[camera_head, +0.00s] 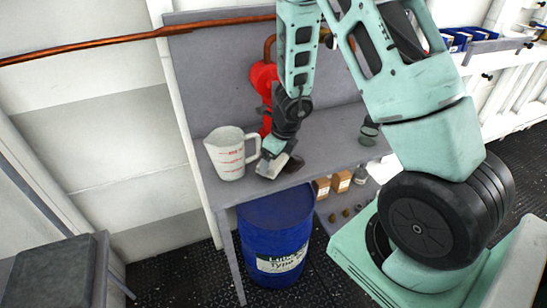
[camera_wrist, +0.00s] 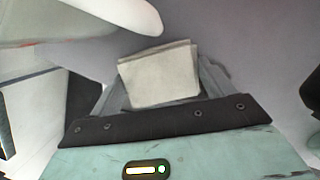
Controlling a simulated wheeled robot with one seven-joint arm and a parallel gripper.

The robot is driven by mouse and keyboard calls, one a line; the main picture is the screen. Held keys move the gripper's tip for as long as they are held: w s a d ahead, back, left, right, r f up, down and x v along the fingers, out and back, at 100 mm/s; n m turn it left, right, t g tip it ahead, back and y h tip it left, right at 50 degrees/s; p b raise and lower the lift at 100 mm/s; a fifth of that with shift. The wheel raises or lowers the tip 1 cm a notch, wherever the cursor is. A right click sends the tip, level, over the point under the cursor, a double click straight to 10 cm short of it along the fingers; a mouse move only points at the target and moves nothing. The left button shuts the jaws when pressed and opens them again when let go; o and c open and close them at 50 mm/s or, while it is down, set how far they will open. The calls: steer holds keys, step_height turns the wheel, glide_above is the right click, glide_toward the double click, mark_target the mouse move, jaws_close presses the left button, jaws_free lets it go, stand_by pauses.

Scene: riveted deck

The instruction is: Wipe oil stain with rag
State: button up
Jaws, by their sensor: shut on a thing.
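My gripper (camera_head: 278,164) is low over the grey workbench, just right of the white measuring jug. In the wrist view, the folded pale beige rag (camera_wrist: 159,74) is held in front of the gripper's dark edge, and the jaws are shut on it. The rag lies at or very close to the bench surface; contact is hard to tell. A darker grey shape shows on both sides of the rag, and I cannot tell whether it is stain or finger. No oil stain is clearly visible in the head view, where my gripper and arm hide part of the bench.
The measuring jug (camera_head: 228,158) stands close left of my gripper and fills the upper left of the wrist view (camera_wrist: 80,20). The bench (camera_head: 205,187) has a back panel with a red object (camera_head: 262,82). A blue drum (camera_head: 275,235) stands below. Small boxes (camera_head: 331,185) sit on a lower shelf.

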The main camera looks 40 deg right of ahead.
mark_target(286, 156)
steer(key=shift+f+b, duration=0.85)
steer(key=shift+f, duration=0.05)
steer(key=shift+s+d+r, duration=0.1)
steer(key=shift+s+d, duration=0.2)
steer(key=shift+d, duration=0.65)
steer(key=shift+s+d+r, duration=0.1)
steer(key=shift+s+d, duration=0.15)
steer(key=shift+d, duration=0.65)
steer(key=shift+s+d+f, duration=0.1)
steer(key=shift+s+d, duration=0.1)
steer(key=shift+d, duration=0.4)
steer(key=shift+s+d+f, duration=0.1)
steer(key=shift+s+d, duration=0.05)
steer(key=shift+d, duration=0.5)
steer(key=shift+s+d+f, duration=0.1)
steer(key=shift+s+d, duration=0.1)
steer(key=shift+d, duration=0.4)
steer(key=shift+s+d+r, duration=0.1)
steer(key=shift+s+d, duration=0.15)
steer(key=shift+d, duration=0.6)
steer(key=shift+s+d, duration=0.25)
steer(key=shift+d, duration=0.7)
